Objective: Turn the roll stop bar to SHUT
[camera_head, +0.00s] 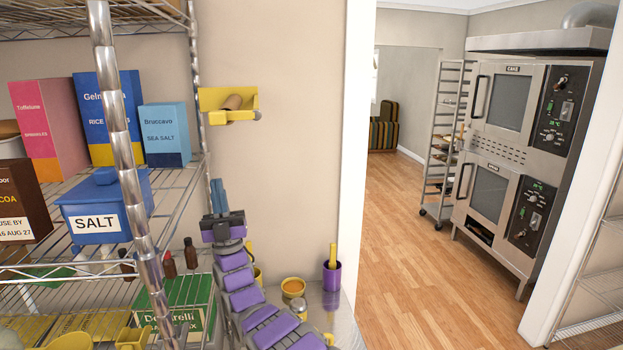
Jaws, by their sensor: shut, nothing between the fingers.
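A yellow roll holder (208,98) is fixed to the beige wall, right of the wire shelves. A brown cardboard roll core (232,102) shows in it. A yellow bar (217,118) runs across its lower front, with a small greyish end at the right. I take this to be the roll stop bar; no SHUT marking is readable. My gripper (218,190) points upward below the holder, clearly apart from it in the picture. It is shut and empty. My purple and grey arm hides part of the counter and lower shelf.
Wire shelves with a chrome post (120,120) stand at left, holding boxes and a blue SALT tub (97,210). A purple cup (332,274) and an orange-filled pot (293,288) stand lower right of my gripper. The wall around the holder is bare.

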